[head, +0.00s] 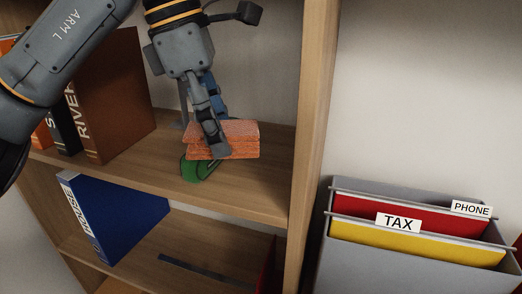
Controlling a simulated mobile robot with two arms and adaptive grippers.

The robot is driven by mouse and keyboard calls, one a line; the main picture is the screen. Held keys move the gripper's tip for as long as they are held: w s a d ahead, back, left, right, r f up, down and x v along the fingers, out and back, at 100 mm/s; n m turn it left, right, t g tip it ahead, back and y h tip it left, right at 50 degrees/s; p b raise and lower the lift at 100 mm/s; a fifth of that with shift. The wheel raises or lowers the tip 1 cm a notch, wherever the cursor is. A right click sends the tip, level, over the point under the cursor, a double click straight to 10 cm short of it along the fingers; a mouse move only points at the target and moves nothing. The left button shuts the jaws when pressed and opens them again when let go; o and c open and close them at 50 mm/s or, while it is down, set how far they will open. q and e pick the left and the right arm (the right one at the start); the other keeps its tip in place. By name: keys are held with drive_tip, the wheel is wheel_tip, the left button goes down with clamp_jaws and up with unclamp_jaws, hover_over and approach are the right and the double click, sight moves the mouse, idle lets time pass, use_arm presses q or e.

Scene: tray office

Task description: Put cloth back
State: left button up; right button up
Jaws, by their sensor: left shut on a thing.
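A folded orange-red cloth (238,139) is at the upper shelf (265,190) of the wooden bookcase, near its right side panel. My left gripper (218,150) reaches down from above and is shut on the cloth, its near finger in front of the cloth's left part. I cannot tell whether the cloth touches the shelf. A green object (191,171) shows beside and below the cloth at the shelf's front; the finger and cloth partly hide it. My right gripper is not in view.
Books, including a brown one (112,95), stand at the upper shelf's left. A blue binder (118,215) stands on the lower shelf. A grey file box (345,255) with red and yellow folders stands right of the bookcase. The bookcase's side panel (312,130) rises close to the cloth.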

use_arm(q)
drive_tip(key=p, duration=0.2)
hover_over(267, 179)
drive_tip(key=a, duration=0.1)
drive_tip(key=shift+s+a+r, duration=0.2)
drive_tip(key=shift+r, duration=0.1)
drive_tip(key=x, duration=0.2)
drive_tip(key=shift+a+f, duration=0.1)
drive_tip(key=shift+f, duration=0.25)
drive_tip(key=shift+w+a+f+p, duration=0.15)
drive_tip(key=shift+a+f+p, duration=0.15)
drive_tip(key=shift+f, duration=0.4)
wheel_tip(267, 179, down, 2)
drive_tip(key=shift+f+p, duration=0.2)
drive_tip(key=shift+p, duration=0.25)
drive_tip(key=shift+d+f+p, duration=0.2)
drive_tip(key=shift+p, duration=0.2)
drive_tip(key=shift+d+f, duration=0.1)
drive_tip(key=shift+f, duration=0.25)
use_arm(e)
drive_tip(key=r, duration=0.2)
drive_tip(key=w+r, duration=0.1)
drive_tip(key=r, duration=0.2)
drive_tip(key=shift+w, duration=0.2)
